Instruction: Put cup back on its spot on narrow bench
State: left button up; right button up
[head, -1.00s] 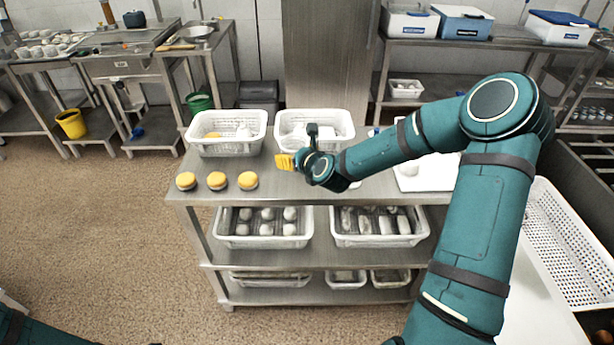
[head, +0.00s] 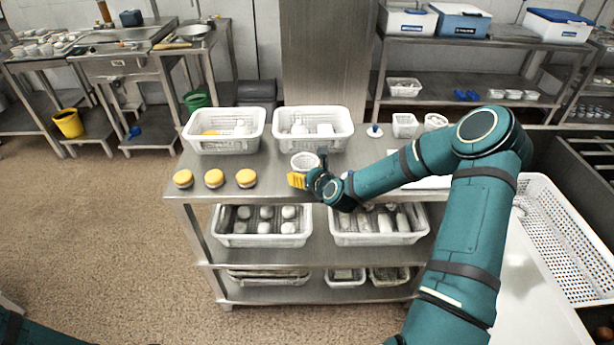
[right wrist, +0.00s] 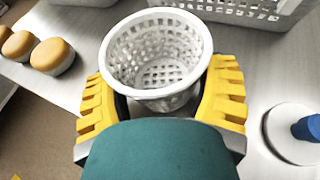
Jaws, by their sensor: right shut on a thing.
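A small white perforated cup (head: 305,161) is at the middle of the steel bench (head: 280,180), in front of the right-hand white basket. My right gripper (head: 303,177) is shut on it, and the right wrist view shows the yellow fingers on either side of the cup (right wrist: 155,55). The cup is upright and looks empty. Whether its base touches the bench top is hard to tell. My left gripper is out of view.
Two white perforated baskets (head: 223,143) (head: 313,141) stand along the back of the bench. Three yellow-topped round items (head: 214,179) line its left front. A white disc with a blue knob (head: 374,131) and two more small white cups (head: 404,125) (head: 436,122) are to the right.

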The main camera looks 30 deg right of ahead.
jog(key=shift+f, duration=0.4)
jog(key=shift+r, duration=0.1)
jog(key=shift+f, duration=0.2)
jog(key=shift+c, duration=0.7)
jog(key=o, duration=1.3)
jog(key=shift+r, duration=0.1)
